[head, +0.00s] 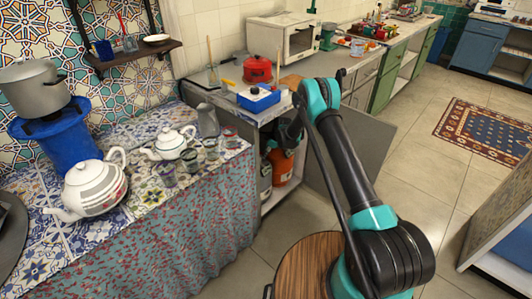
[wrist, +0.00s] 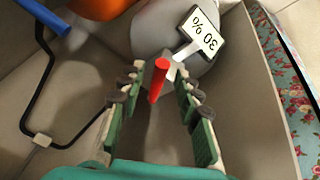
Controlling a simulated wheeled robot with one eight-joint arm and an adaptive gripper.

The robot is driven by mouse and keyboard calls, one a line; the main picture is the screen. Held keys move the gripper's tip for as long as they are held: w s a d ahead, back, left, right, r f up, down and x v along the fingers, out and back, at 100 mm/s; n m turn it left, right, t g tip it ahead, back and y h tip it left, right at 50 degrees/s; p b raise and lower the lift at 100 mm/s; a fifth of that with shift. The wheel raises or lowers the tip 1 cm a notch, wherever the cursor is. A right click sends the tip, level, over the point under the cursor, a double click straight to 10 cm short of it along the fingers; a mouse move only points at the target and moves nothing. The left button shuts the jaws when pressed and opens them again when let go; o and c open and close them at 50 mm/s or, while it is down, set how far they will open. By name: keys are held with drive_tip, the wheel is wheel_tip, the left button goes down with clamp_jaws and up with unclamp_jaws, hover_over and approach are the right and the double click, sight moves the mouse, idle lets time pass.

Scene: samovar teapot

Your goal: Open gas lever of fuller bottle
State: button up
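A grey gas bottle (wrist: 165,30) fills the top middle of the wrist view, with a tag (wrist: 200,34) reading 30 %. Its red lever (wrist: 158,80) sits between the fingers of my gripper (wrist: 157,78). The fingers are apart, with the lever between them; I cannot tell whether either touches it. An orange gas bottle (wrist: 98,8) shows partly at the top left; no tag is visible on it. A blue lever (wrist: 45,17) lies left of it.
A black hose (wrist: 50,95) bends along the left of the wrist view. Cabinet walls (wrist: 262,110) stand close to my gripper. In the head view, an open door (head: 352,150) is right of the bottles, and the counter holds a red pot (head: 257,68) and blue box (head: 258,98).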

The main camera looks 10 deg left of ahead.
clamp_jaws()
idle(0.3)
drive_tip(key=shift+s+a+m+t+h, duration=0.25)
drive_tip(key=shift+s+m, duration=0.2)
drive_tip(key=shift+m, duration=0.5)
drive_tip(key=shift+s+a+m+t+h, duration=0.2)
drive_tip(key=shift+s+m+t+h, duration=0.25)
drive_tip(key=shift+m, duration=0.55)
drive_tip(key=shift+s+a+m+t+h, duration=0.2)
drive_tip(key=shift+s+m, duration=0.3)
drive_tip(key=shift+m, duration=0.45)
drive_tip(key=shift+o, duration=0.9)
unclamp_jaws()
drive_tip(key=shift+r, duration=0.1)
